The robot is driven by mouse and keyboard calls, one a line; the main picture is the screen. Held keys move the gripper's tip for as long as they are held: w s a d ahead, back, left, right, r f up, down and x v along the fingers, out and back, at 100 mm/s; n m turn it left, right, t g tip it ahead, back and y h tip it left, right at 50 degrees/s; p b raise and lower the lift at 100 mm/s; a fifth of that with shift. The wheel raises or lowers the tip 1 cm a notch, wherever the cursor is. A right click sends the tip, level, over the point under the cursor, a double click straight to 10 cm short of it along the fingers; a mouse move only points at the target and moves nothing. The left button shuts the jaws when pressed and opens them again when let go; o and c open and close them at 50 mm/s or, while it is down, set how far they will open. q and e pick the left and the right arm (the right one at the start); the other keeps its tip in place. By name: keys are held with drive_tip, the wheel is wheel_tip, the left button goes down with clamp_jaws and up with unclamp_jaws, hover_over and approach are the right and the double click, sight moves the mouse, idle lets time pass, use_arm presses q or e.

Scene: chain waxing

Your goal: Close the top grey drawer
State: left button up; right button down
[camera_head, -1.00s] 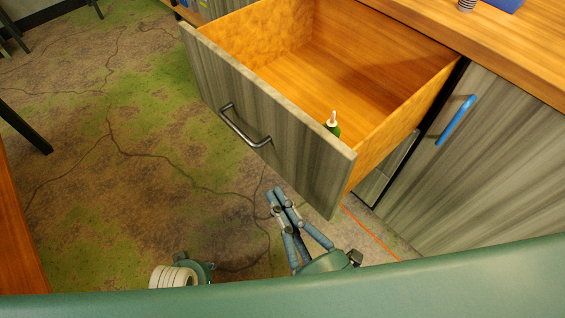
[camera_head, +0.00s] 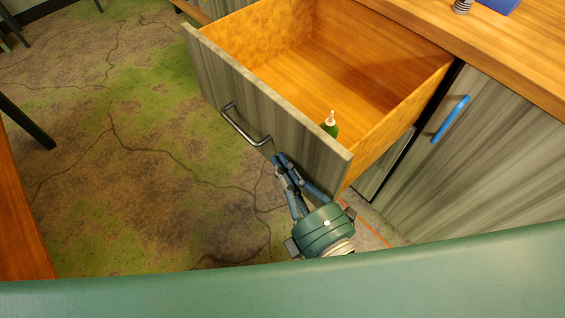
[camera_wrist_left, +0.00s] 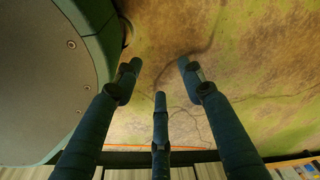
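The top grey drawer (camera_head: 290,138) is pulled far out, with a wooden inside and a dark metal bar handle (camera_head: 241,126) on its front panel. A green bottle with a white tip (camera_head: 331,124) stands inside near the front right corner. My right gripper (camera_head: 279,160) is at the lower edge of the drawer front, right of the handle. Its fingertips are close together, and I cannot tell whether they touch the panel or are fully shut. My left gripper (camera_wrist_left: 158,80) shows only in the left wrist view, fingers apart and empty over the floor.
A grey cabinet door with a blue handle (camera_head: 450,119) is to the right under a wooden counter (camera_head: 510,60). A wooden surface (camera_head: 20,215) is at the left edge. Open patterned floor (camera_head: 140,170) lies in front of the drawer.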

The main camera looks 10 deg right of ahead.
drive_tip(key=shift+d, duration=0.1)
use_arm(q)
drive_tip(key=w+r+b, duration=0.4)
drive_tip(key=w+r, duration=0.1)
drive_tip(key=r, duration=0.7)
drive_tip(key=shift+w+d+t, duration=0.35)
drive_tip(key=shift+d+t, duration=0.05)
use_arm(e)
drive_tip(key=w+d, duration=0.8)
drive_tip(key=d, duration=0.3)
drive_tip(key=w+d, duration=0.8)
drive_tip(key=d, duration=0.3)
drive_tip(key=shift+w+d, duration=0.3)
drive_tip(key=shift+d, duration=0.05)
use_arm(q)
drive_tip(key=shift+a, duration=0.1)
